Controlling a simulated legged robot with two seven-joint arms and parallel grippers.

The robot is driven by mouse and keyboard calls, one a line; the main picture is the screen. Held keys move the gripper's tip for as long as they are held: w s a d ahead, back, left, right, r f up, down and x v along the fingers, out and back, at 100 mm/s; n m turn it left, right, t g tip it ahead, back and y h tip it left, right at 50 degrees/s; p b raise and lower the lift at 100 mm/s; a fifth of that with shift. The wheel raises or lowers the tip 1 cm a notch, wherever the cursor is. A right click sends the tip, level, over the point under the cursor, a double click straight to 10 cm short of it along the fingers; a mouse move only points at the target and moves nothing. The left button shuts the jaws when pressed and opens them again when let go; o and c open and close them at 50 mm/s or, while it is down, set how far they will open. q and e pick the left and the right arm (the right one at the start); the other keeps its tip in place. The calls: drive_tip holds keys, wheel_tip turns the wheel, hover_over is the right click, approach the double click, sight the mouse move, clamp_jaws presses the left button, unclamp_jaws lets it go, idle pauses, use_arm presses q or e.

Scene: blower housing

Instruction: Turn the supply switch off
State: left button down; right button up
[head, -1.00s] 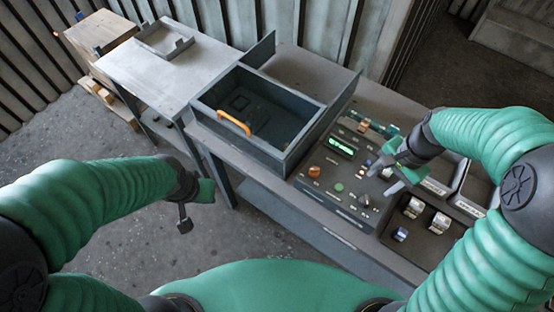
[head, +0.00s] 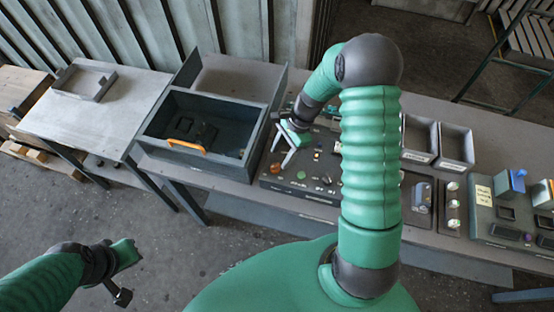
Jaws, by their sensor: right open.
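The control panel (head: 296,188) lies on the bench right of the open dark housing. It carries an orange knob (head: 276,168), a green button (head: 301,175) and small switches (head: 327,181) near its front edge. I cannot read the labels, so which one is the supply switch is unclear. My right gripper (head: 281,152) is open and empty, with its pale fingers over the panel's left part, near the orange knob. My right arm hides the panel's right part. My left gripper (head: 122,275) is low at the left over the floor, away from the bench; its jaws are unclear.
The housing (head: 165,117) with an orange handle (head: 186,146) stands left of the panel, close to my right gripper. Grey bins (head: 455,145) and a switch box (head: 500,225) are to the right. A side table (head: 100,120) stands left.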

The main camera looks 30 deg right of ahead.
sight(276, 164)
drive_tip(key=x, duration=0.2)
drive_tip(key=a+x, duration=0.1)
drive_tip(key=x, duration=0.1)
drive_tip(key=shift+f+p, duration=0.1)
drive_tip(key=shift+p, duration=0.2)
drive_tip(key=shift+d+f, duration=0.15)
drive_tip(key=shift+d, duration=0.5)
drive_tip(key=c, duration=0.3)
drive_tip(key=shift+a, duration=0.4)
clamp_jaws()
